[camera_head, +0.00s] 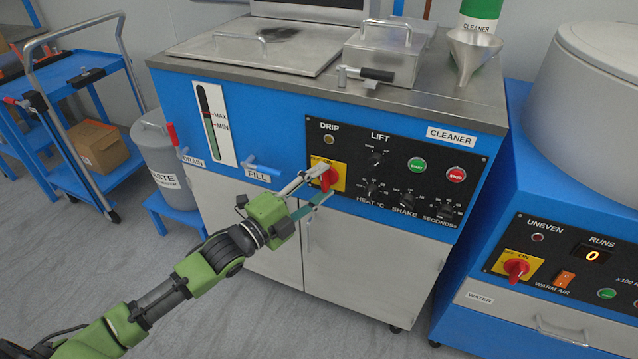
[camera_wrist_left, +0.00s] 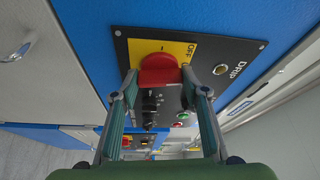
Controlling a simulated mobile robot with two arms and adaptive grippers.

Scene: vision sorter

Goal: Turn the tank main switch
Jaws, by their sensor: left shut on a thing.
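The tank main switch (camera_head: 329,177) is a red rotary knob on a yellow plate (camera_head: 340,183) at the left end of the tank's black control panel. In the left wrist view the red knob (camera_wrist_left: 159,70) sits between the fingertips, with the yellow plate (camera_wrist_left: 176,48) and the word OFF beside it. My left gripper (camera_head: 324,182) reaches up to the panel and is shut on the knob; it also shows in the left wrist view (camera_wrist_left: 160,84). Its fingers cover part of the plate in the head view. My right gripper is not in view.
The panel (camera_head: 408,168) also holds dials, a green start button (camera_head: 417,165) and a red stop button (camera_head: 456,175). The blue FILL handle (camera_head: 263,168) is close to the left of my gripper. A second machine with another red switch (camera_head: 516,268) stands at right.

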